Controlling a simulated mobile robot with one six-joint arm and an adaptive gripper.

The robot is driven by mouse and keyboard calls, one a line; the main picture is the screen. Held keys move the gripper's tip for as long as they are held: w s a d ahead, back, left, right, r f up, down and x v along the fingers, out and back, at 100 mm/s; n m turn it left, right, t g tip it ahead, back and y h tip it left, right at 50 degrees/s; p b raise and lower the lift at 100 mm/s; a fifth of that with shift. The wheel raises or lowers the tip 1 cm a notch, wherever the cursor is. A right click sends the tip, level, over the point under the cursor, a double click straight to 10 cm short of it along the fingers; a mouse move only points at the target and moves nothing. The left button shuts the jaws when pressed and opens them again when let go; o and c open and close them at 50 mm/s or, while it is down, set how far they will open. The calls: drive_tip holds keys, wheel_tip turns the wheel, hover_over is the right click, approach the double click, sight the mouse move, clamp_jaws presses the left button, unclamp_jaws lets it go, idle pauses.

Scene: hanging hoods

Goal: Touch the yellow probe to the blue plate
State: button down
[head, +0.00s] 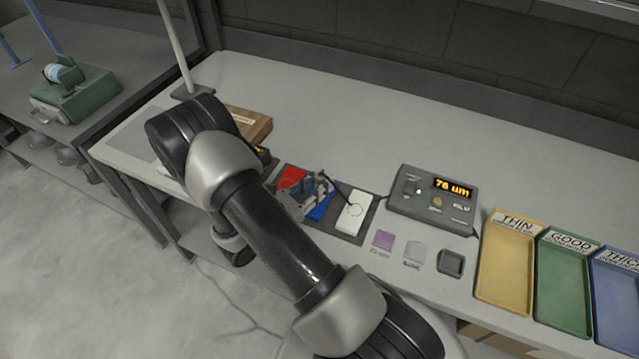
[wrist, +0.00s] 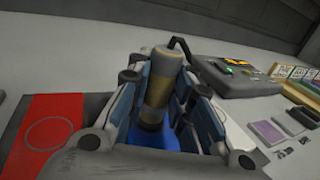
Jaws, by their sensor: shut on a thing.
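My gripper (wrist: 163,92) is shut on the probe (wrist: 158,84), a grey cylinder with a dull yellow band and a black cable from its top. The probe stands roughly upright between the fingers. The blue plate (wrist: 150,140) lies directly below it in the wrist view; the fingers hide much of the plate. I cannot tell whether the probe tip touches it. In the head view my gripper (head: 316,188) is over the blue plate (head: 321,209), between the red plate (head: 291,178) and the white plate (head: 353,212). The red plate also shows at left in the wrist view (wrist: 55,125).
A grey gauge (head: 433,200) reading "76 um" stands right of the plates, the cable running towards it. Purple (head: 383,240), pale grey (head: 415,252) and dark (head: 450,262) pieces lie in front. Yellow (head: 506,262), green (head: 565,283) and blue (head: 617,295) trays stand at right. The bench back is clear.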

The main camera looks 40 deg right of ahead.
sight(320, 175)
drive_tip(key=shift+r+p, duration=2.75)
drive_tip(key=shift+r, duration=0.7)
